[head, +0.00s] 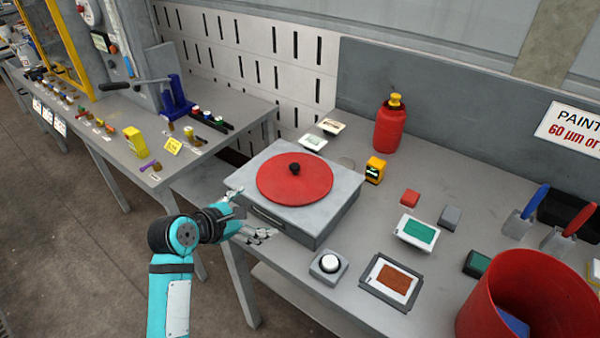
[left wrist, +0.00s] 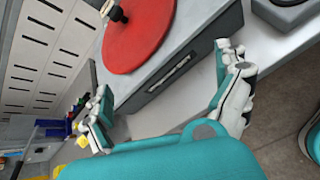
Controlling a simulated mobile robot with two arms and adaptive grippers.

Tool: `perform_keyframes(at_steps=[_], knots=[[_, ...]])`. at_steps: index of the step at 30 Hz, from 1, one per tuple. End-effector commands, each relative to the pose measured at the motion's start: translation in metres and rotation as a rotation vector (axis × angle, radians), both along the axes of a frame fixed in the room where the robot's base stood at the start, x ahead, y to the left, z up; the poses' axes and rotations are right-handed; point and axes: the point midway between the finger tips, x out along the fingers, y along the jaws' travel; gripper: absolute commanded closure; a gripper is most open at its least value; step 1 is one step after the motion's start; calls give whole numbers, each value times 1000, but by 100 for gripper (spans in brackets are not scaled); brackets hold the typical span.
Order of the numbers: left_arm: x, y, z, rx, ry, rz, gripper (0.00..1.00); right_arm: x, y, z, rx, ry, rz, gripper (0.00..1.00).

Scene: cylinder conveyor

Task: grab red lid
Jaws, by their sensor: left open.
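The red lid (head: 306,179) is a flat round disc with a small black knob (head: 295,169) in its middle. It lies on top of a grey metal box (head: 336,217) on the workbench. In the left wrist view the red lid (left wrist: 140,36) shows at the top, partly cut off, with the black knob (left wrist: 117,14) at the edge. My left gripper (head: 240,215) is open and empty at the box's front left side, apart from the lid. Its two spread fingers also show in the left wrist view (left wrist: 165,95). My right gripper is not in view.
A red bottle (head: 389,128) and a yellow device (head: 375,170) stand behind and right of the box. A white button unit (head: 329,264), framed sample panels (head: 391,281) and a red bucket (head: 528,300) are to the right. A second table (head: 215,151) stands at left.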

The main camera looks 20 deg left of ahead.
Motion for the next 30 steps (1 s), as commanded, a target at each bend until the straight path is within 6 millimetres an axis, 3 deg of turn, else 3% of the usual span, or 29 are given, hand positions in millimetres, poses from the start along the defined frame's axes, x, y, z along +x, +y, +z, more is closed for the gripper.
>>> perform_keyframes(at_steps=[1, 3, 9, 14, 24, 30], knots=[[8, 3, 22, -120, -13, 66, 0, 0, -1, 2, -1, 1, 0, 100], [15, 7, 43, -267, -16, 138, 0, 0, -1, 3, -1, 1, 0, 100], [25, 10, 68, -472, -14, 224, 0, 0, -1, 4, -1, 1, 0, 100], [46, 2, 60, -485, -9, 227, 0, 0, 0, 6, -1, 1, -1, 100], [109, -20, 32, -479, -10, 226, 0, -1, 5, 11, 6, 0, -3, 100], [127, -26, 23, -478, -12, 228, 0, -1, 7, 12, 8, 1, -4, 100]])
